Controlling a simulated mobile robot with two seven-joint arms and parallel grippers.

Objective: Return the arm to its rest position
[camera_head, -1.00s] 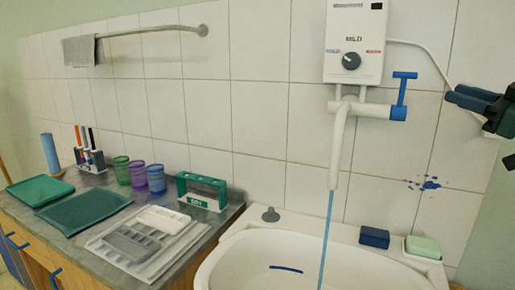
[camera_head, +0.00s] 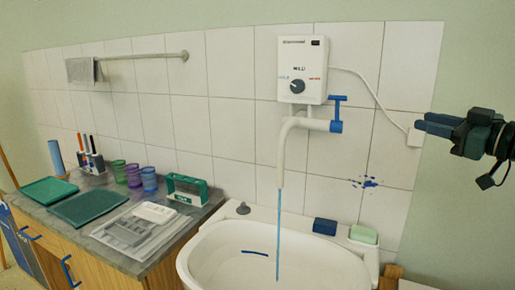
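My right gripper (camera_head: 436,126) comes in from the right edge in the head view. It points left in the air in front of the wall, to the right of the water heater (camera_head: 302,70). Its dark blue fingers look close together, but their gap cannot be made out from this angle. Nothing shows between them. My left arm and gripper are not in view. A blue stream of water runs from the heater's spout (camera_head: 290,140) into the white sink (camera_head: 215,252). The blue tap lever (camera_head: 337,112) stands upright beside the spout.
A blue sponge (camera_head: 325,226) and a green soap bar (camera_head: 363,234) lie on the sink's back ledge. The counter (camera_head: 150,262) at left holds cups (camera_head: 149,179), trays (camera_head: 86,207), a green-framed holder (camera_head: 187,188) and palettes (camera_head: 127,231). Air around my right gripper looks clear.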

